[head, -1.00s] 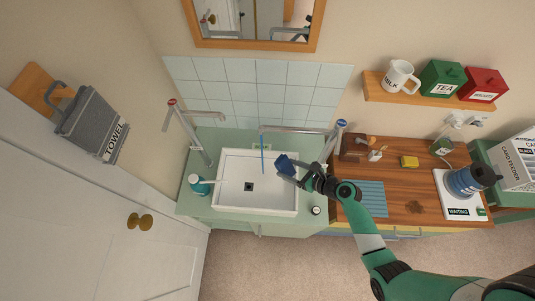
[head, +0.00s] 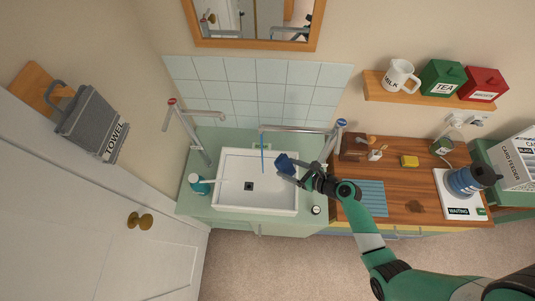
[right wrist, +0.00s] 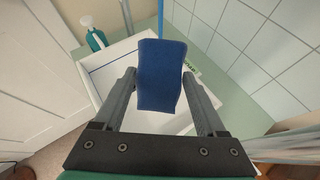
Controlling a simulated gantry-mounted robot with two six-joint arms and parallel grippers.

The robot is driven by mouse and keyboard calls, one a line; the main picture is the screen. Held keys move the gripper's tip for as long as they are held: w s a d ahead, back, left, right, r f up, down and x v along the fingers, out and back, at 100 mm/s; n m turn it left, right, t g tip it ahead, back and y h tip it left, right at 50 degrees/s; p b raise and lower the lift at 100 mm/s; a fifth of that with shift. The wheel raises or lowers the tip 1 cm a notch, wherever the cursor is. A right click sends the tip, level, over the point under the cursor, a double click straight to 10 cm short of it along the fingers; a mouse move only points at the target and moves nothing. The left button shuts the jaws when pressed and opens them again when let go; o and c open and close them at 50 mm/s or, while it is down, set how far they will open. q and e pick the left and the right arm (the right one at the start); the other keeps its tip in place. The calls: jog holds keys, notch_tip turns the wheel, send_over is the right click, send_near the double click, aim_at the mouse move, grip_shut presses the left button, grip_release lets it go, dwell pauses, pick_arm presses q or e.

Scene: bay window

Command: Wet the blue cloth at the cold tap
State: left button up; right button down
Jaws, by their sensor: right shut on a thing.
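The blue cloth (head: 284,163) is shut in my right gripper (head: 290,172), held at the right side of the white basin (head: 230,206). In the right wrist view the cloth (right wrist: 161,75) hangs between the two fingers. The cold tap (head: 300,129) has a blue-marked top, and its spout reaches left over the basin. A thin blue stream (head: 262,152) falls from the spout end. The cloth is to the right of the stream and apart from it in the head view. The stream (right wrist: 160,18) shows behind the cloth in the wrist view. My left gripper is not in view.
A red-marked tap (head: 185,125) stands at the basin's left. A teal bottle (head: 196,184) stands left of the basin. The wooden counter (head: 410,198) at right holds a yellow sponge (head: 409,161) and a blue ribbed mat (head: 372,198). A mirror (head: 258,22) hangs above.

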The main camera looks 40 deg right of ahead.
jog(key=r+p+v, duration=0.1)
jog(key=p+v, duration=0.4)
jog(key=v, duration=0.1)
dwell(0.5)
jog(key=shift+w, duration=0.1)
dwell(0.5)
